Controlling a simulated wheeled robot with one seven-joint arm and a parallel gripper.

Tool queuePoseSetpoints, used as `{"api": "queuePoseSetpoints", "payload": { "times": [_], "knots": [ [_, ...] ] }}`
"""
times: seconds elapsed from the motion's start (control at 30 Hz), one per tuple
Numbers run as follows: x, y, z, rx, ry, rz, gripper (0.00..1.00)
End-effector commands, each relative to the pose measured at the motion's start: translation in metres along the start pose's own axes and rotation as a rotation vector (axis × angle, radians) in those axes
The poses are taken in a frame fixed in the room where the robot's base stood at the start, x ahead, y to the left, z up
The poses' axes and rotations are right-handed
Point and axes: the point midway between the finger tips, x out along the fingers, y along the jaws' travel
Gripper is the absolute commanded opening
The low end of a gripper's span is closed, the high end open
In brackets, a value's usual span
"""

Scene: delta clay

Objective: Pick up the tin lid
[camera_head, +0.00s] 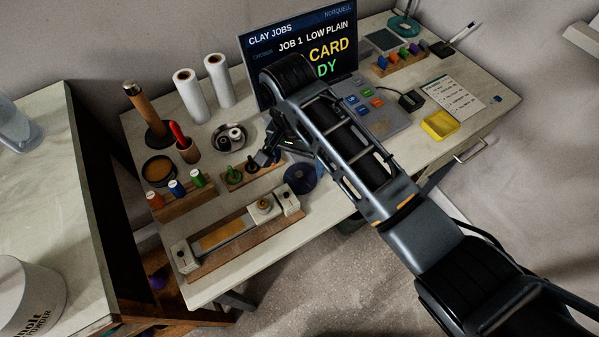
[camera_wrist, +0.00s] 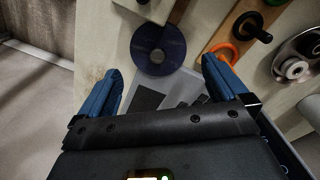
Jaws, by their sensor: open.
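A dark blue round disc (camera_head: 300,190) with a small centre lies flat on the bench, right of the wooden block with knobs. It looks like the tin lid, though I cannot be sure. It also shows in the wrist view (camera_wrist: 145,38), beyond and between my fingertips. An open dark tin (camera_head: 160,170) with amber contents stands at the left of the bench. My gripper (camera_head: 268,157) is above the bench, partly hidden by my arm. In the wrist view my gripper (camera_wrist: 160,77) has its blue fingers wide apart, with nothing held between them.
A knobbed wooden block (camera_head: 252,172), a metal bowl (camera_head: 231,138) and a long wooden fixture (camera_head: 235,240) surround the disc. A screen (camera_head: 333,33) and console (camera_head: 385,122) stand behind my arm. A yellow tray (camera_head: 440,125) is at right.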

Motion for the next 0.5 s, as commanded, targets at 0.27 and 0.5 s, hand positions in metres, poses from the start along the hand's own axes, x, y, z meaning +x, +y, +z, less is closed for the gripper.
{"api": "queuePoseSetpoints", "payload": {
  "times": [0.27,0.5],
  "knots": [
    [0.038,0.002,0.001,0.001,-0.002,0.002,1.00],
    [0.044,0.002,0.001,0.001,0.000,0.000,1.00]
  ]
}}
